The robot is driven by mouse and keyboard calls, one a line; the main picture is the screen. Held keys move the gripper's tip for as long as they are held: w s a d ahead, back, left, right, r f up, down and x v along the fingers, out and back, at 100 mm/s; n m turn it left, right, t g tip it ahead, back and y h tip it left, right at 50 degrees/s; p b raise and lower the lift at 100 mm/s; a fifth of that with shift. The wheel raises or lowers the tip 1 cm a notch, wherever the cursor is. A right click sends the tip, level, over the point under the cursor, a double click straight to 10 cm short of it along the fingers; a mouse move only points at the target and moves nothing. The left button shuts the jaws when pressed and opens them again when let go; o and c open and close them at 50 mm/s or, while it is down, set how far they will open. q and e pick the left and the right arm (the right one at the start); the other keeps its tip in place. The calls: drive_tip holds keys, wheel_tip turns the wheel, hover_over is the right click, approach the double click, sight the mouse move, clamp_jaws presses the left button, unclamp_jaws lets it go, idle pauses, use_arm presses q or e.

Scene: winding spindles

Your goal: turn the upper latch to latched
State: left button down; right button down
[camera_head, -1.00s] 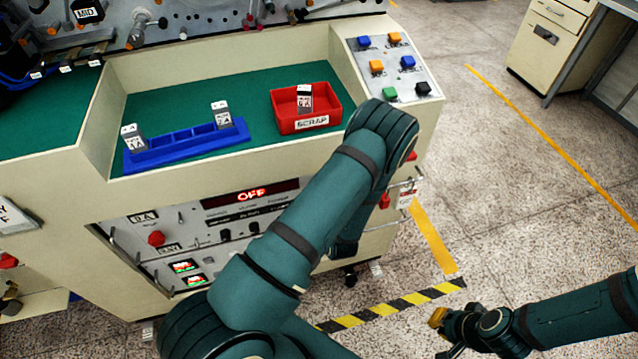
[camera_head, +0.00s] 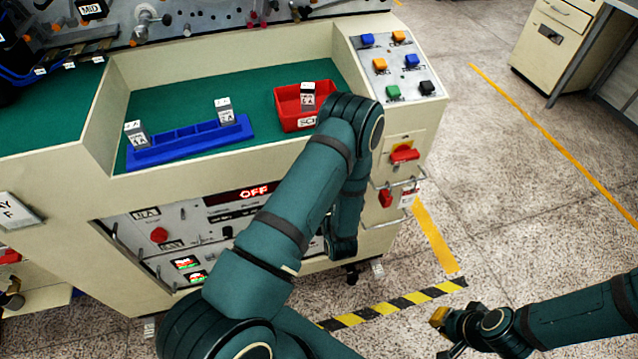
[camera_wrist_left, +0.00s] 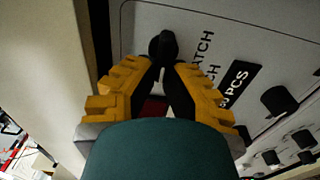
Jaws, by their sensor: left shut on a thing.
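A black latch knob (camera_wrist_left: 163,43) stands out from a grey panel (camera_wrist_left: 215,28) in the left wrist view. Partly hidden lettering ending in "ATCH" is printed beside it. My left gripper (camera_wrist_left: 164,64) has its dark fingertips closed in on the knob from both sides, with its yellow fingers behind. I cannot tell the latch's exact angle. In the head view my left arm covers the left gripper and the part of the machine front it works at. My right gripper (camera_head: 447,328) is at the lower right, over the floor, away from the machine; its jaw opening is unclear.
The machine front carries a control panel (camera_head: 160,236) and an "OFF" display (camera_head: 252,192). A red rotary switch (camera_head: 404,155) and a rail are at its right side. A blue rack (camera_head: 185,143) and red scrap bin (camera_head: 290,122) sit above.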

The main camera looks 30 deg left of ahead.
idle(0.4)
use_arm(q)
drive_tip(key=c, duration=1)
unclamp_jaws()
drive_tip(key=shift+w, duration=0.1)
drive_tip(key=v, duration=1.2)
drive_tip(key=shift+f, duration=0.1)
